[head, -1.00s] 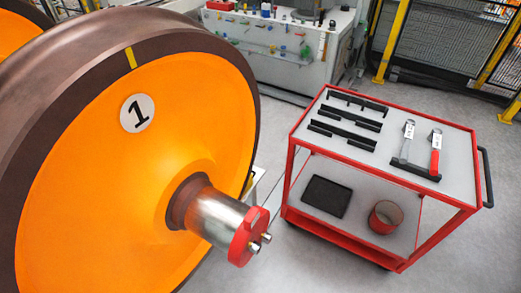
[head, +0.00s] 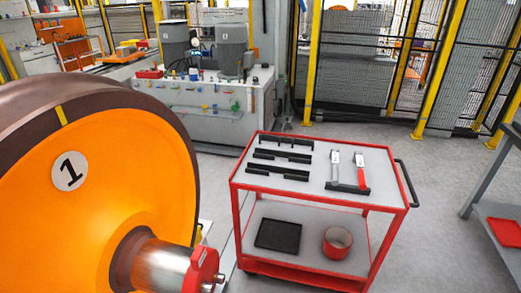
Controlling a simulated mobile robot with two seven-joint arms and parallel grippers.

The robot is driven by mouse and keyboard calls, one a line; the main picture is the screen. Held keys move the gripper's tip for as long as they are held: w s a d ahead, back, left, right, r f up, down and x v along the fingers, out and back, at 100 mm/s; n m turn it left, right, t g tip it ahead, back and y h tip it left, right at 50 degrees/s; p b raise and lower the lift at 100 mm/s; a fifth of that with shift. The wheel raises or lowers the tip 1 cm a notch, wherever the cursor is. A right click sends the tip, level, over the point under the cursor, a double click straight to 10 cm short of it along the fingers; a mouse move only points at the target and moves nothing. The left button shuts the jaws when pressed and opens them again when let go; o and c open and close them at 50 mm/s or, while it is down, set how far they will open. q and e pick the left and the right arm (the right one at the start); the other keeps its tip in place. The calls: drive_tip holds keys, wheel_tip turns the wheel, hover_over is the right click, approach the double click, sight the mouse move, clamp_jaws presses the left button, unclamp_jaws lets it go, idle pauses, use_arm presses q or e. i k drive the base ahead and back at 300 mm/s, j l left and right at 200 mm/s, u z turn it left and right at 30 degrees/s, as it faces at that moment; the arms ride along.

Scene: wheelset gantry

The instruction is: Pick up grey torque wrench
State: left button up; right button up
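The grey torque wrench (head: 335,170) lies on the top of a red trolley (head: 290,192), at the right part of its grey surface. Its lower end sits at a black holder (head: 347,187). A red-handled torque wrench (head: 361,170) lies beside it on the right, at the same holder. Neither of my grippers shows in the head view.
Several black racks (head: 283,156) lie on the trolley's left half. Its lower shelf holds a black tray (head: 278,235) and a red round container (head: 337,242). A large orange wheel (head: 110,195) fills the left. Grey floor is open right of the trolley.

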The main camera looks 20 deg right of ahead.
sight(334, 156)
drive_tip(key=i+l, duration=1.8)
drive_tip(key=i+l+u, duration=0.05)
